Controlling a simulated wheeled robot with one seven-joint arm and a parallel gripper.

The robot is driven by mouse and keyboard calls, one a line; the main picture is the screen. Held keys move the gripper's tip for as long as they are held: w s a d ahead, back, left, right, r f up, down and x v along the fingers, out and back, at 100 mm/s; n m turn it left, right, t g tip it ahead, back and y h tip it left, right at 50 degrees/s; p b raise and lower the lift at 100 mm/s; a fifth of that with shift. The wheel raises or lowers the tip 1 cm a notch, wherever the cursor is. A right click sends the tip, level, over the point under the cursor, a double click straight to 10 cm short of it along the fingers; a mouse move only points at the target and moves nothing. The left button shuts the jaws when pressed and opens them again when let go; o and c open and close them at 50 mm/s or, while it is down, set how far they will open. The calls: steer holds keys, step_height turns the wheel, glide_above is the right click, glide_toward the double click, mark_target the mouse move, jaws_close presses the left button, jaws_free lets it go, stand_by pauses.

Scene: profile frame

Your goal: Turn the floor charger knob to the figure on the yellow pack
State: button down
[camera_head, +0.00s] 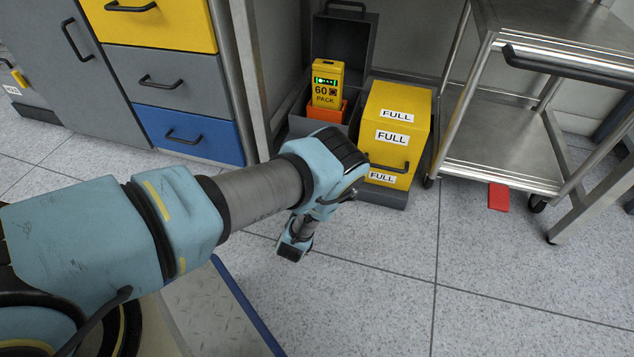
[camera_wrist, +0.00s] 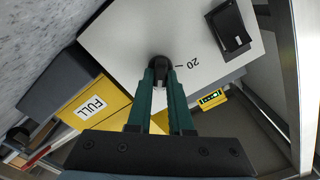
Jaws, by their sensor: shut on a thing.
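The yellow pack (camera_head: 327,85) stands upright in an orange holder inside an open grey case in the head view. It reads 60 PACK and has a small green display. In the wrist view, a white panel (camera_wrist: 120,35) carries a dark round knob (camera_wrist: 160,64) and a printed 20 with a short tick beside it. My gripper (camera_wrist: 161,75) is shut on the knob, its two green fingers on either side. The fingers cover part of the knob and dial, and I cannot tell where the knob points. My arm hides the knob and fingertips in the head view.
A yellow box (camera_head: 396,105) with FULL labels stands right of the pack; a FULL label also shows in the wrist view. A steel trolley (camera_head: 500,160) stands right, a red piece (camera_head: 498,197) beneath its edge. Drawers (camera_head: 180,90) stand left. The front right floor is clear.

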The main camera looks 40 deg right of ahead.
steer(key=shift+f+m, duration=0.1)
steer(key=shift+m, duration=1.8)
steer(key=c, duration=0.8)
jaws_free()
steer(key=p+v, duration=0.3)
steer(key=v, duration=0.7)
steer(key=shift+s+a, duration=0.2)
steer(key=shift+a, duration=0.15)
